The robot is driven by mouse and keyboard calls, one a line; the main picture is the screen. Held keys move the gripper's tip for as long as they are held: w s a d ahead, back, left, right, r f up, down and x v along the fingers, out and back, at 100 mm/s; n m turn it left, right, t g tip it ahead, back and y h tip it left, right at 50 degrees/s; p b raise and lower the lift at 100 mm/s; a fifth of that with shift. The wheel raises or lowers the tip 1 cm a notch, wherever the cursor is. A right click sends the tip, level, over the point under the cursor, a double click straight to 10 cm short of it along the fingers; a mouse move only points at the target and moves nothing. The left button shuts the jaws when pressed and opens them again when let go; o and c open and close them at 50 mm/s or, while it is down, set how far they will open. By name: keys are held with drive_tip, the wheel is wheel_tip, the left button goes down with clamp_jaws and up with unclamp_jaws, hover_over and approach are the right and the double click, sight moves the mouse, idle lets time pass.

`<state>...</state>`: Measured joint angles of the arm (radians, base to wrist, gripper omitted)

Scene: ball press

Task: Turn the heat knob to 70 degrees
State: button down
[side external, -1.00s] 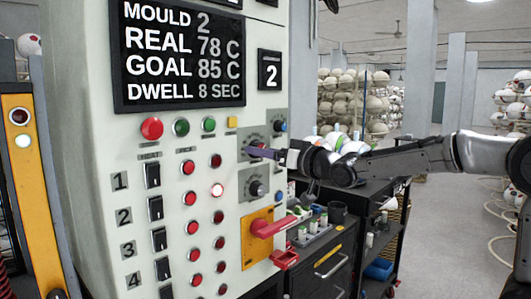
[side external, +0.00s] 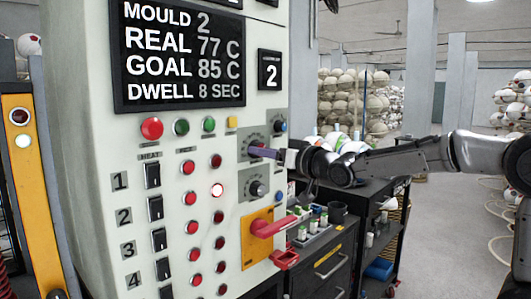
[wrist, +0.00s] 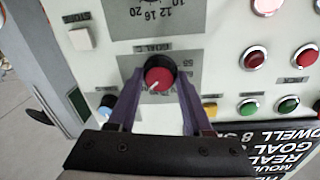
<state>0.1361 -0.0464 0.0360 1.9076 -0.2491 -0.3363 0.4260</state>
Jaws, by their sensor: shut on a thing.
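The heat knob (wrist: 159,76), black with a red cap and a white pointer line, sits on a grey plate in the wrist view. The lettering around it is upside down and only partly legible. My gripper (wrist: 158,85) has one purple finger on each side of the knob and is shut on it. In the side view my gripper (side external: 262,152) reaches the upper knob plate (side external: 254,135) from the right, and its fingers cover much of the knob. The display (side external: 180,55) reads MOULD 2, REAL 77 C, GOAL 85 C, DWELL 8 SEC.
Several red buttons (side external: 188,168) and black switches (side external: 153,175) lie left. A black cart (side external: 335,250) stands under my arm.

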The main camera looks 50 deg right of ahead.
drive_tip(key=shift+d+n+t+y, duration=0.15)
drive_tip(key=shift+n+t+y, duration=0.15)
drive_tip(key=shift+n, duration=7.2)
drive_tip(key=shift+c, duration=1.6)
unclamp_jaws()
